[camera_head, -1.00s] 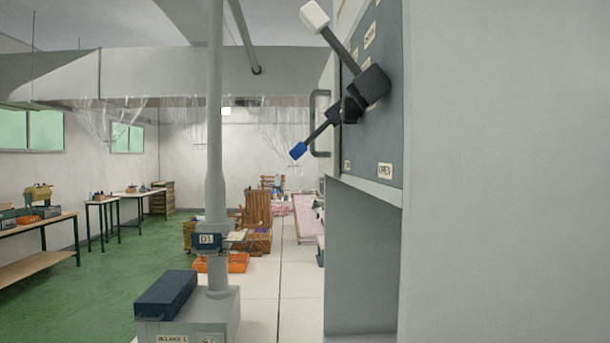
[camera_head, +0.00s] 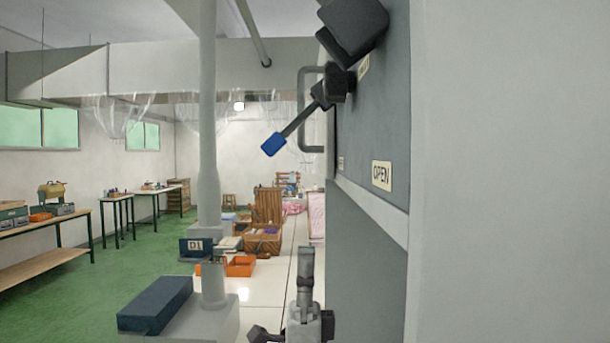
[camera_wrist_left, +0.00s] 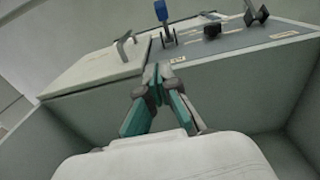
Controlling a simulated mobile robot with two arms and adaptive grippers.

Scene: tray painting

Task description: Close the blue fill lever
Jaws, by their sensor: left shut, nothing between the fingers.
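The blue fill lever (camera_head: 274,144) has a blue tip on a dark shaft and slants down to the left from its pivot on the grey panel, above the OPEN label. It also shows in the left wrist view (camera_wrist_left: 162,12), at the top. My left gripper (camera_head: 305,256) is low in the head view, below the lever and apart from it. In the left wrist view my left gripper (camera_wrist_left: 155,72) has its fingers together and holds nothing. My right gripper is not in view.
The grey cabinet wall (camera_head: 510,180) fills the right side. A grab handle (camera_head: 302,110) is behind the lever. A second dark lever (camera_head: 352,30) is above it. A grey post (camera_head: 208,130) with a dark blue box (camera_head: 155,304) at its base stands left.

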